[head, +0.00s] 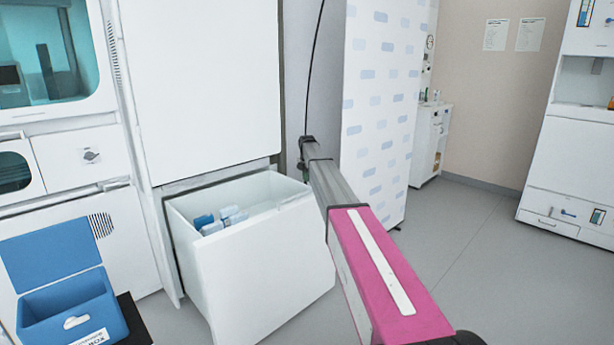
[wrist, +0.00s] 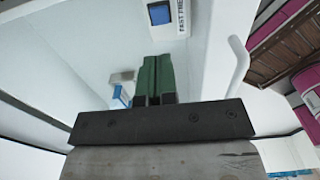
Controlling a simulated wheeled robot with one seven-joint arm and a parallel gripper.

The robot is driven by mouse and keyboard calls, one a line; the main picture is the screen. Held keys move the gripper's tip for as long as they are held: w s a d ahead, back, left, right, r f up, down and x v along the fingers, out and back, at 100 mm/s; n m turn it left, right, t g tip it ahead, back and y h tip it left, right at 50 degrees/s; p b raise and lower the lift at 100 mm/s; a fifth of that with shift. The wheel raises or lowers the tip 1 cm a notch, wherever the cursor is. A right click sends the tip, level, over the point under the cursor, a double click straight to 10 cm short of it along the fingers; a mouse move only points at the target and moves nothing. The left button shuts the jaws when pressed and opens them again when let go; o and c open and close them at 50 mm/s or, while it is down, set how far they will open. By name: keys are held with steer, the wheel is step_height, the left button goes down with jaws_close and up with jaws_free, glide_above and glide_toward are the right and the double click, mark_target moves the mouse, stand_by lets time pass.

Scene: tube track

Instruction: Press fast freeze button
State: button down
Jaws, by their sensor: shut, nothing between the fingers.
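The fast freeze button (wrist: 160,14) is a blue square in a white panel, at the top of the wrist view. A label beside it (wrist: 182,14) reads "FAST FREE", cut off by the edge. My gripper (wrist: 152,62) has green fingers pressed together with nothing between them. In the picture its tips lie just below the button, with a strip of white surface between; I see no touch. The button and my gripper do not show in the head view. There the white freezer (head: 208,85) has its lower drawer (head: 265,265) pulled open.
Blue and white items (head: 220,220) lie in the drawer. An open blue box (head: 70,310) stands at the lower left. A patterned white screen (head: 378,110) stands beyond my arm. The floor at right (head: 490,270) is clear. A white curved bar (wrist: 238,65) is right of my gripper.

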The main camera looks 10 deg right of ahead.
step_height(320, 180, down, 10)
steer(key=shift+r, duration=0.15)
stand_by(0.5)
